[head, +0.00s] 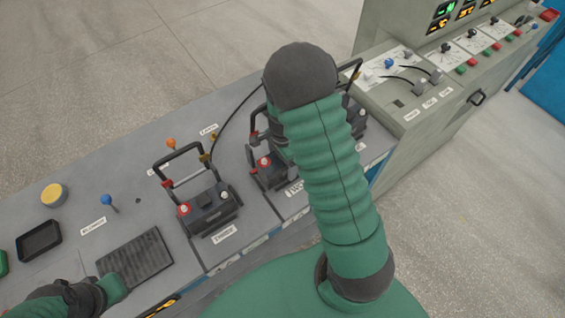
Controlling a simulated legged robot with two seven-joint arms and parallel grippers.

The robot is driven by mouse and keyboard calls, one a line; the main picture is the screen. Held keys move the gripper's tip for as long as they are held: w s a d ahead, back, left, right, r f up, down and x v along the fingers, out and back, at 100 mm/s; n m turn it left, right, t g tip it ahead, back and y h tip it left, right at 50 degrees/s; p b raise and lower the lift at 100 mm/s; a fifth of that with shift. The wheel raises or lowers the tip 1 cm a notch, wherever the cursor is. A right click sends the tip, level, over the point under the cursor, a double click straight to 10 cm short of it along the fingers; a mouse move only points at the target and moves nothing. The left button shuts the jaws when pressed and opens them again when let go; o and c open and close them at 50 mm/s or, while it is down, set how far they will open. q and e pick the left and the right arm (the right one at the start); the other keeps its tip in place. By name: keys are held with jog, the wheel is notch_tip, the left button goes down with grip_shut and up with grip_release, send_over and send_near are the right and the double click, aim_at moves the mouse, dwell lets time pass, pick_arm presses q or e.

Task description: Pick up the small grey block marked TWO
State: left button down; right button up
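On the right-hand console, two small grey blocks with black cables sit in a row: the nearer block (420,87) and the farther block (437,75). The nearer one is behind the middle label (430,103), which seems to read TWO, though it is tiny. On the bench a larger dark battery (271,176) with a handle has a label starting TW, partly covered by my green arm. My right arm crosses the middle of the view and its gripper does not show. Only part of my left arm shows at bottom left, without a visible gripper.
A battery labelled THREE (210,208) stands upright on the bench. Another battery (358,120) is mostly behind my arm. A dark slot (398,104) lies beside the grey blocks. A black tray (39,238), ribbed mat (135,262) and yellow button (54,195) are at left.

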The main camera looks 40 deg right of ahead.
jog(key=shift+s+a+r, duration=0.1)
jog(key=shift+a+r, duration=0.05)
jog(key=shift+a, duration=0.1)
jog(key=shift+c, duration=1.4)
jog(key=shift+d, duration=0.2)
jog(key=c, duration=0.9)
grip_shut()
